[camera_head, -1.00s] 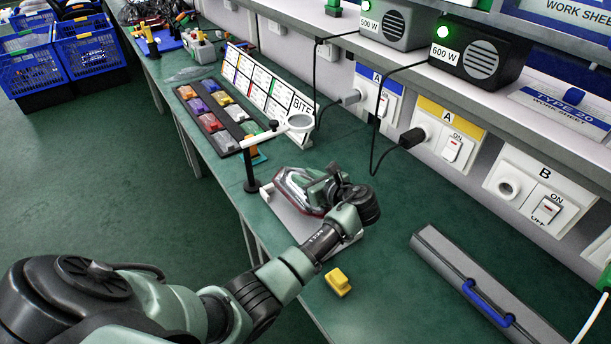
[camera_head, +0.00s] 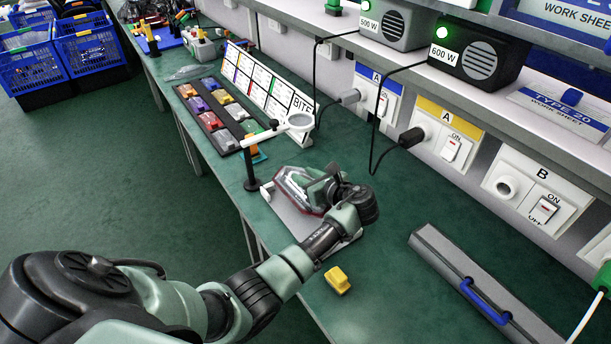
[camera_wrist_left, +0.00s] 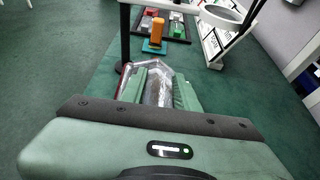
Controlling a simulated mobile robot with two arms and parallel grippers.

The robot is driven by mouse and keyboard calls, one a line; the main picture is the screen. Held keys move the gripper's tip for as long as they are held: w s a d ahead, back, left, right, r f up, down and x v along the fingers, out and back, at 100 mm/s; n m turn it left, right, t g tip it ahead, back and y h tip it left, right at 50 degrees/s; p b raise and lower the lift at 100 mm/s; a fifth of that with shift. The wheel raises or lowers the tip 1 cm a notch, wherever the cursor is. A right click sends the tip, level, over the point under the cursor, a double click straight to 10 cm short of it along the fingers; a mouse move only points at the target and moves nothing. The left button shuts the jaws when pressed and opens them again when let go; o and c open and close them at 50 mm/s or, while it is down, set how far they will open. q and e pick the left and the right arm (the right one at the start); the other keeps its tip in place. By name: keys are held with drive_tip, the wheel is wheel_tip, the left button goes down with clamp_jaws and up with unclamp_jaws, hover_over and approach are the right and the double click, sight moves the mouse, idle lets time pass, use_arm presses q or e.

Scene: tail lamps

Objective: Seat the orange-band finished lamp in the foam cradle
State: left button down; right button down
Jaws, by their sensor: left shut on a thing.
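A tail lamp with a clear lens and a red rim (camera_head: 297,187) is at my left gripper (camera_head: 325,187), over a pale flat plate (camera_head: 290,216) on the green bench. The gripper is shut on the lamp. In the left wrist view the clear lens (camera_wrist_left: 158,88) shows between the two green fingers (camera_wrist_left: 160,95). I cannot make out an orange band on it. I cannot tell whether the lamp touches the plate, and I cannot pick out a foam cradle for certain. My right gripper is not in view.
A magnifier on a black post (camera_head: 250,165) stands close beyond the lamp. An orange block on a blue base (camera_wrist_left: 157,32) and a tray of coloured bits (camera_head: 222,118) lie farther back. A yellow block (camera_head: 338,280) and a grey bar with a blue handle (camera_head: 475,290) are nearer.

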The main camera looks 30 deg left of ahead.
use_arm(q)
drive_tip(key=shift+r, duration=0.1)
drive_tip(key=shift+p, duration=0.5)
drive_tip(key=shift+f+b, duration=0.5)
drive_tip(key=shift+f, duration=1)
drive_tip(key=shift+p, duration=0.4)
